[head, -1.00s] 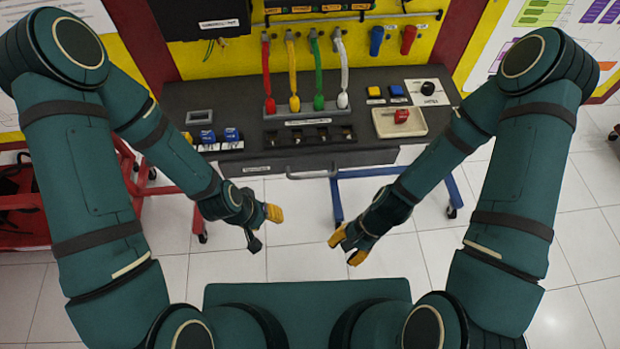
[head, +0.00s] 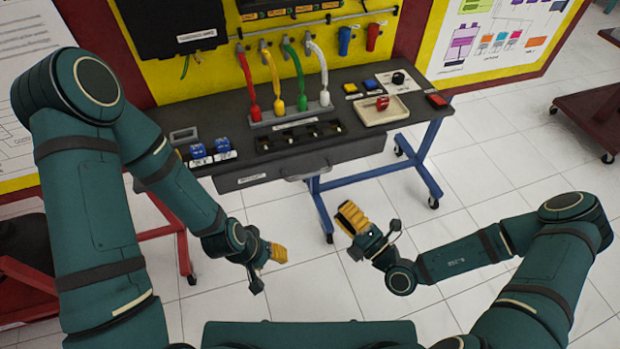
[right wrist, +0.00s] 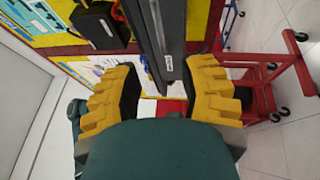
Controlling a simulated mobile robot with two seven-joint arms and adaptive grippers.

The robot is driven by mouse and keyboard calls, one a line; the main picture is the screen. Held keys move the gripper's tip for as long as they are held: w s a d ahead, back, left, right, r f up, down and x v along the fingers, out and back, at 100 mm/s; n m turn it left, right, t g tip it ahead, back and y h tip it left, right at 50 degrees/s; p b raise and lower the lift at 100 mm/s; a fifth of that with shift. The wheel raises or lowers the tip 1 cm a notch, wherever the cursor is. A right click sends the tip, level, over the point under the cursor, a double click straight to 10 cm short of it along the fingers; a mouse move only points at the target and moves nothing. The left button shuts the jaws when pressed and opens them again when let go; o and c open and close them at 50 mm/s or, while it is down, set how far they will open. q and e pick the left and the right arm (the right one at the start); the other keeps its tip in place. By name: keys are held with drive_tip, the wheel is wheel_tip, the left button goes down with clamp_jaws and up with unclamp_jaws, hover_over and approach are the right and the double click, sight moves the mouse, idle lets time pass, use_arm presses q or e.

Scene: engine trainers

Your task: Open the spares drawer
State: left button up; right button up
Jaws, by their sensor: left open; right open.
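The spares drawer (head: 345,152) is the dark front under the bench top in the head view, and looks shut. Its grey bar handle (head: 308,175) sticks out at the lower front edge. My right gripper (head: 351,218) is open and empty, in front of and below the handle, apart from it. In the right wrist view its yellow fingers (right wrist: 163,92) are spread, with the dark bench front (right wrist: 160,25) beyond, between them. I cannot make out the handle there. My left gripper (head: 268,267) is open and empty, lower and further left, over the floor.
The bench top (head: 220,115) carries coloured leads (head: 275,80), blue switches (head: 222,145), a black socket strip (head: 300,137) and a beige tray (head: 385,110) with a red part. Blue bench legs (head: 375,172) and a red frame (head: 182,250) stand below. Floor in front is clear.

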sight(309, 174)
drive_tip(key=b+x, duration=0.1)
drive_tip(key=x, duration=1.2)
drive_tip(key=shift+a+b, duration=0.25)
drive_tip(key=shift+b, duration=0.1)
drive_tip(key=shift+s, duration=0.1)
clamp_jaws()
